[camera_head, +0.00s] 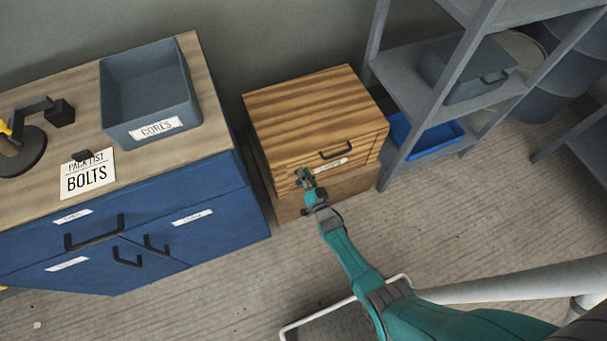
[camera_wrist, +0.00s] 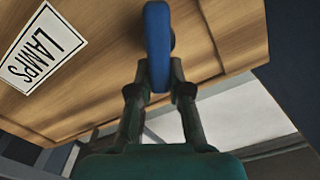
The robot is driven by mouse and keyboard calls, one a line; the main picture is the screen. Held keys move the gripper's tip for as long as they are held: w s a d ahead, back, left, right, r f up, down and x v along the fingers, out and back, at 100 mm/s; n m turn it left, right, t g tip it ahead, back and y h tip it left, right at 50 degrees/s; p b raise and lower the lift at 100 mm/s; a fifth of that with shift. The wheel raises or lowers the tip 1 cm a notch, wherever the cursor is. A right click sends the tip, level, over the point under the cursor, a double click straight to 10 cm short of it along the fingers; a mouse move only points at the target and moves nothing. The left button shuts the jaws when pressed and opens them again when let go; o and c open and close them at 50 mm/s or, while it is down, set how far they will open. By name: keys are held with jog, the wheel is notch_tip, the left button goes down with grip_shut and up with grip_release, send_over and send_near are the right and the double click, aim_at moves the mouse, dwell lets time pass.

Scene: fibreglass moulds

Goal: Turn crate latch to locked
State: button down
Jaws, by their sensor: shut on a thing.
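In the wrist view the crate's wooden face (camera_wrist: 215,35) carries a label (camera_wrist: 43,48) reading LAMPS. A blue latch (camera_wrist: 157,45) is mounted on that face, its long side running up and down the wrist picture. My gripper (camera_head: 305,181) is at the crate's front left; in the wrist view my gripper (camera_wrist: 159,82) is shut on the lower end of the latch. The latch is mostly hidden in the head view.
A blue cabinet (camera_head: 180,226) with a grey bin (camera_head: 150,92) on top stands close to the crate's left. A grey shelf rack (camera_head: 408,149) with a blue tray (camera_head: 428,135) stands at its right. The floor (camera_head: 460,220) in front is largely clear.

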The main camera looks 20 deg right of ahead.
jog(key=m, duration=0.3)
jog(key=d+f+m, duration=0.1)
jog(key=m, duration=0.1)
jog(key=shift+w+m, duration=0.1)
jog(key=shift+m, duration=0.2)
jog(key=m, duration=0.3)
jog(key=shift+d+f, duration=0.2)
jog(key=shift+f, duration=0.15)
jog(key=shift+f+m, duration=0.2)
jog(key=shift+m, duration=0.65)
jog(key=shift+f+m, duration=0.15)
jog(key=shift+m, duration=0.7)
jog(key=c, duration=1.1)
grip_release()
jog(key=shift+f, duration=0.1)
jog(key=s, duration=1.2)
